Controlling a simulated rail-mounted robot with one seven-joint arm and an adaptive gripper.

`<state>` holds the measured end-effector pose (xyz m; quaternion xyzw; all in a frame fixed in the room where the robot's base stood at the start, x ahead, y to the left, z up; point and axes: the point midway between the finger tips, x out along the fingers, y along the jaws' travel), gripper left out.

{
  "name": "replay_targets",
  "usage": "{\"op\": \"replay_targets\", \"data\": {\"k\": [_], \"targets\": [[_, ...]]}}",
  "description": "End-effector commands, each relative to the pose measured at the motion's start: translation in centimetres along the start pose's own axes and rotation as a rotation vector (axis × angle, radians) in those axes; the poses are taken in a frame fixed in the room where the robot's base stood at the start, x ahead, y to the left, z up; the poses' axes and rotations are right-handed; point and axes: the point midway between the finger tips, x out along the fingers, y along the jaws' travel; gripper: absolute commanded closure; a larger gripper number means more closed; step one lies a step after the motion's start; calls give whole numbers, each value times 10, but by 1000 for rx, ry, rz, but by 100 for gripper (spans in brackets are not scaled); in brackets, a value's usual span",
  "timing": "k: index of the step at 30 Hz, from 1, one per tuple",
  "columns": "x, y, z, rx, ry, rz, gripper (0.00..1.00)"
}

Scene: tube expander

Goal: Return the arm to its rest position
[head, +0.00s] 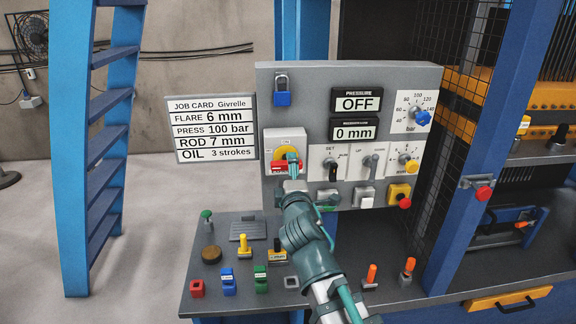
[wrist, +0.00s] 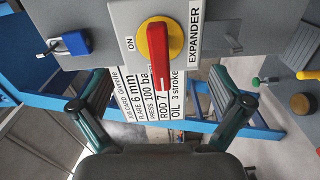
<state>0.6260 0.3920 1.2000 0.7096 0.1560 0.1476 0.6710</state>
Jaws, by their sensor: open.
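My gripper (head: 291,167) is in front of the left side of the grey control panel (head: 305,82), at the yellow-backed rotary switch, and covers part of it. In the wrist view my gripper (wrist: 158,88) is open, with its fingers wide apart and nothing between the pads. The switch's red handle (wrist: 161,56) sits on a yellow disc (wrist: 151,38) just beyond the fingers. Labels ON and EXPANDER flank it. I cannot tell whether a finger touches the handle. My arm (head: 305,240) reaches up over the bench from below.
The pressure display (head: 357,101) reads OFF and the display below (head: 353,133) reads 0 mm. A blue padlock (head: 282,98) hangs at upper left. A job card (head: 212,130) stands left. The bench (head: 225,292) holds several small coloured parts. Blue ladder (head: 107,150) stands farther left.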

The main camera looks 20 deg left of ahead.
Motion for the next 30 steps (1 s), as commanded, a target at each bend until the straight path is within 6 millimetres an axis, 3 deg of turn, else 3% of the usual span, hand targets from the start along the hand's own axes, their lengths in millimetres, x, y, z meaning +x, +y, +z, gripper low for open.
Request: {"op": "replay_targets", "data": {"k": [13,17,23,30], "targets": [[0,-2,2,33,-7,-7,0],[-2,-21,13,195,-68,-88,0],[-11,-118,41,482,-232,-323,0],[-44,-259,99,709,-504,-587,0]]}}
